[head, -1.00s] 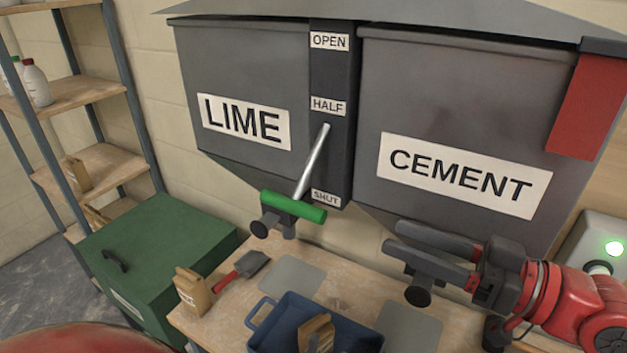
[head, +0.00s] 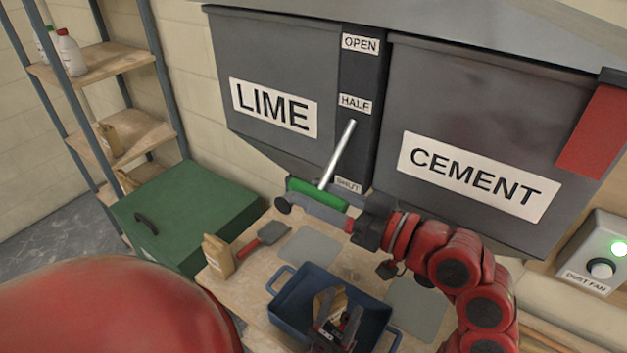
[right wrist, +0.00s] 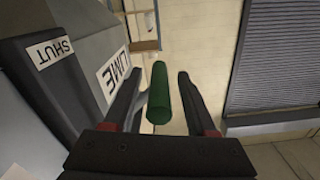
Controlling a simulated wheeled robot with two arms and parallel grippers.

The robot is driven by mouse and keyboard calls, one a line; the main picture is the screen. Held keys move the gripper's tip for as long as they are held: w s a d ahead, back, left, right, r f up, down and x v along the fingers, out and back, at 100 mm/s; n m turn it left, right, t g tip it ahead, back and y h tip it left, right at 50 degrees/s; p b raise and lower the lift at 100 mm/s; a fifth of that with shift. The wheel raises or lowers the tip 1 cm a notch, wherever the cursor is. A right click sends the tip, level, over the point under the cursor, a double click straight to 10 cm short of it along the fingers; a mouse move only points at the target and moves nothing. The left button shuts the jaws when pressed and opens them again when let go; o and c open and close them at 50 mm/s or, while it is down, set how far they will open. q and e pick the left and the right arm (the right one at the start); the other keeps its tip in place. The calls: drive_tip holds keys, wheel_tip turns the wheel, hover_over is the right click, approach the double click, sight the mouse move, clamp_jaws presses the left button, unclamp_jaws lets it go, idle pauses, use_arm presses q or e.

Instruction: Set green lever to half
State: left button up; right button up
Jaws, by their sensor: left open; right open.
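The green lever's grip (head: 317,194) is at the low end of a metal rod (head: 338,152), level with the SHUT label (head: 348,185). The rod slopes down and left from near the HALF label (head: 355,104). My right gripper (head: 308,203) is open at the grip, with one finger passing in front of it. In the right wrist view the green grip (right wrist: 159,95) lies between the two open fingers (right wrist: 158,88), with gaps visible. My left gripper (head: 338,330) is low over the blue tub, open, its fingers hard to make out.
The LIME bin (head: 300,60) and CEMENT bin (head: 470,110) flank the lever post. Below are a blue tub (head: 290,312) with a bag in it, a paper bag (head: 218,257) and a trowel (head: 262,240) on the bench. A green chest (head: 190,205) stands left.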

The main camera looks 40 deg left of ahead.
drive_tip(key=shift+a, duration=0.45)
drive_tip(key=shift+c, duration=0.4)
clamp_jaws()
drive_tip(key=shift+r, duration=0.1)
idle(0.6)
